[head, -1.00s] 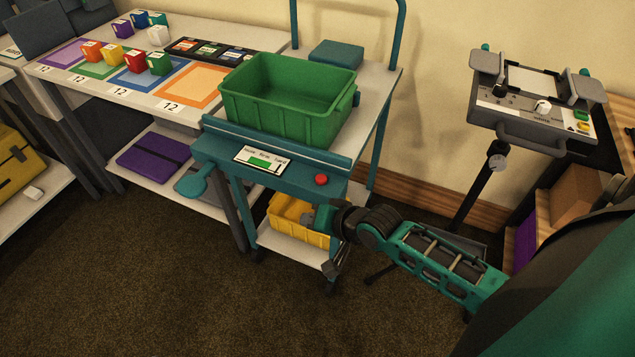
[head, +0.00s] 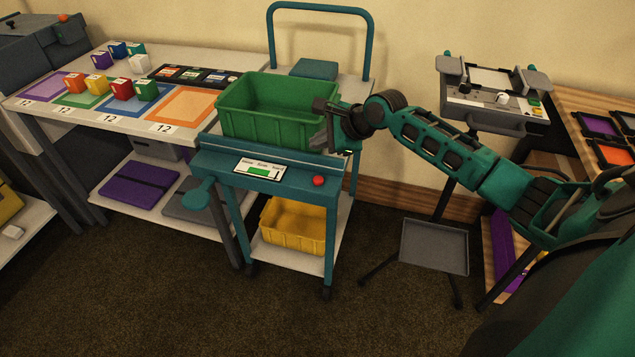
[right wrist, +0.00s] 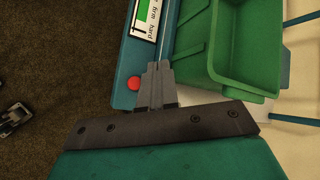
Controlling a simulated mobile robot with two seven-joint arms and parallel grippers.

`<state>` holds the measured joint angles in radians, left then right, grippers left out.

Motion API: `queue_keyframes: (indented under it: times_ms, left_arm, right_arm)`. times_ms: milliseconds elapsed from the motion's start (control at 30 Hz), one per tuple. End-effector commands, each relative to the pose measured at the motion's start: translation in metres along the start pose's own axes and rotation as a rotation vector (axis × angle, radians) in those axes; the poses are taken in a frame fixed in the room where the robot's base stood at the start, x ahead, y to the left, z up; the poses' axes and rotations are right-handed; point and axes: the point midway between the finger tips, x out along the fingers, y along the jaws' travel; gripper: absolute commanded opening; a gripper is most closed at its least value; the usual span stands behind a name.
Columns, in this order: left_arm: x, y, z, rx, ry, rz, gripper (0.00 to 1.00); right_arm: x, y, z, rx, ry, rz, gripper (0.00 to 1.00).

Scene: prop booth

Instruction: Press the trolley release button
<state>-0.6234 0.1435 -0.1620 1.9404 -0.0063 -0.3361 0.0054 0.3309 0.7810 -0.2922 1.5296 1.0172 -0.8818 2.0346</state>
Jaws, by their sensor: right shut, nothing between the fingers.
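The trolley (head: 225,166) is a teal-framed cart with a white top, in the middle of the head view. A red round button (head: 319,181) sits at the right end of its teal front panel. It also shows in the right wrist view as a red button (right wrist: 134,83), just left of the fingers. A label with a green bar (head: 259,169) is left of the button. My right gripper (head: 321,139) is shut and empty, above and behind the button beside the green bin; in the right wrist view its fingers (right wrist: 158,68) are together. My left gripper is not in view.
A green bin (head: 270,128) stands on the trolley top and a yellow bin (head: 292,226) on its lower shelf. A table with coloured blocks (head: 180,60) adjoins on the left. A stand with a control box (head: 492,97) is at right. Floor in front is clear.

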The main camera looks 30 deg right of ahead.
Motion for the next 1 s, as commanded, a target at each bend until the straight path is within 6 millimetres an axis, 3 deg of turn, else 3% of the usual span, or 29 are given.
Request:
queue_keyframes:
  times_ms: [133, 567, 900, 1000]
  left_arm:
    - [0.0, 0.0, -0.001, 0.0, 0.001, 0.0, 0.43]
    - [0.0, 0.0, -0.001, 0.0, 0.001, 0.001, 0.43]
    - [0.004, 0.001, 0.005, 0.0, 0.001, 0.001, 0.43]
    - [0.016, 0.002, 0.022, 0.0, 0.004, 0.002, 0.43]
  right_arm:
    - [-0.005, -0.009, -0.001, 0.05, 0.001, 0.001, 0.0]
    - [-0.003, -0.007, -0.002, 0.054, 0.001, 0.003, 0.0]
    - [0.027, 0.016, -0.022, 0.054, 0.001, 0.003, 0.0]
    - [0.036, 0.023, -0.029, 0.051, 0.001, 0.0, 0.0]
